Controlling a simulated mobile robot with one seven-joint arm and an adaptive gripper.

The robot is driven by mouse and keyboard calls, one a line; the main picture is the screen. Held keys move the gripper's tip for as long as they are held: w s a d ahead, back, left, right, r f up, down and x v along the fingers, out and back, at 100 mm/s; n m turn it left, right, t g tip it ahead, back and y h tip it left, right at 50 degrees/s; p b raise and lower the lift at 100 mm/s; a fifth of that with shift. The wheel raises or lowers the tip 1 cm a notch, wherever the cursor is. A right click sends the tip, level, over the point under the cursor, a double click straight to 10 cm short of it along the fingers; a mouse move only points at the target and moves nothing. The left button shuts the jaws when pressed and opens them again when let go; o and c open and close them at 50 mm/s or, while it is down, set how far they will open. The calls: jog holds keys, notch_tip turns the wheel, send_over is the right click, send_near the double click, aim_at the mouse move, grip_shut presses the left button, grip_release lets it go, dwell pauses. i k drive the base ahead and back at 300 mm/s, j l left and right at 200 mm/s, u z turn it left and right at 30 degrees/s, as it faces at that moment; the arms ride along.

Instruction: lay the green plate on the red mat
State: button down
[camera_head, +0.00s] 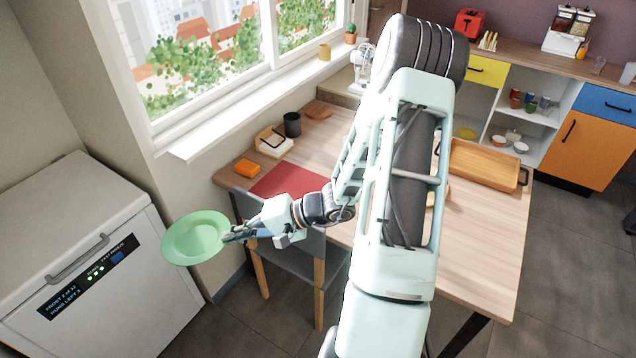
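The green plate (195,238) is held out at the left, roughly level, in the air between the white chest freezer and the table. My gripper (232,237) is shut on the plate's right rim. The red mat (287,182) lies flat on the table near its left edge, up and to the right of the plate. My wrist and arm cover part of the mat's lower right side. The visible part of the mat is bare.
An orange block (246,168), a napkin holder (273,142) and a dark cup (292,124) stand by the mat on the table (480,245). A grey chair (300,262) is below my gripper. A wooden tray (485,165) lies at the right. The white freezer (80,250) is left.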

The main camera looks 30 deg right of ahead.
aim_at(292, 185)
jog(key=i+z, duration=0.45)
jog(key=i+j+z, duration=0.2)
jog(key=z, duration=0.3)
jog(key=i+j+z, duration=0.3)
jog(key=z, duration=0.15)
